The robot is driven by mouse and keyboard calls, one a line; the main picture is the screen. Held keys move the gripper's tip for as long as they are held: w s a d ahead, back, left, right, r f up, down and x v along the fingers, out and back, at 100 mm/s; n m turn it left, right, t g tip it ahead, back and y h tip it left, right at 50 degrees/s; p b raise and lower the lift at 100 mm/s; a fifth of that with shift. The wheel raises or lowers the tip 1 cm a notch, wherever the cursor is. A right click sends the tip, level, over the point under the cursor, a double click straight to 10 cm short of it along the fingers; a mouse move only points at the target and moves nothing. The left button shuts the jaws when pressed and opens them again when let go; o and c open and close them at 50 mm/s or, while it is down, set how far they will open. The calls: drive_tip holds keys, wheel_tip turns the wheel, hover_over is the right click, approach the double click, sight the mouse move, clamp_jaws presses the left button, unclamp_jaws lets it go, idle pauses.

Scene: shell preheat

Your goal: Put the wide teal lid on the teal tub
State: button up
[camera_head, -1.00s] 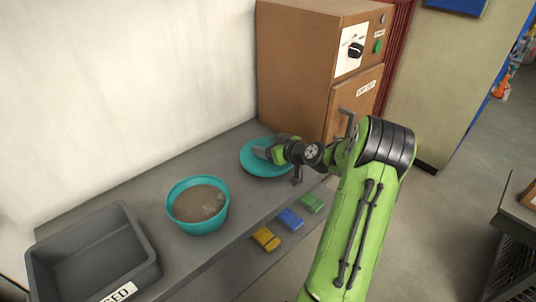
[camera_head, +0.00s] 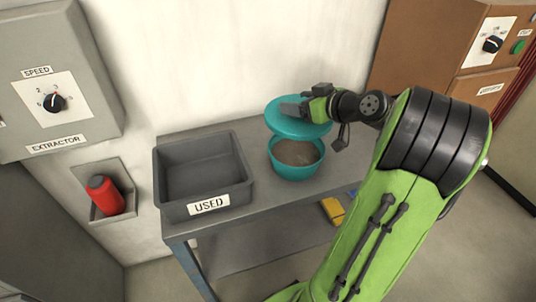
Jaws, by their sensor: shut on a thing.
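The wide teal lid (camera_head: 280,121) is a round disc held by my gripper (camera_head: 297,108), which is shut on it. The teal tub (camera_head: 293,171) stands upright on the grey bench and holds a brown-grey, grainy fill. The lid appears in the picture at the tub's back rim and overlaps it. It covers the far part of the opening from view, while the near part shows open. I cannot tell whether lid and rim touch. The gripper's fingertips are partly hidden against the lid.
A grey bin marked USED (camera_head: 208,206) stands left of the tub on the bench (camera_head: 263,208). A yellow block (camera_head: 333,210) lies on the lower shelf. A brown cabinet (camera_head: 431,45) is at right, an extractor box (camera_head: 60,85) and red bottle (camera_head: 104,195) at left.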

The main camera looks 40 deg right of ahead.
wheel_tip(320, 180, down, 10)
drive_tip(key=b, duration=0.3)
drive_tip(key=shift+d, duration=0.15)
drive_tip(key=shift+f+b, duration=0.1)
drive_tip(key=shift+b, duration=0.25)
drive_tip(key=o, duration=1.1)
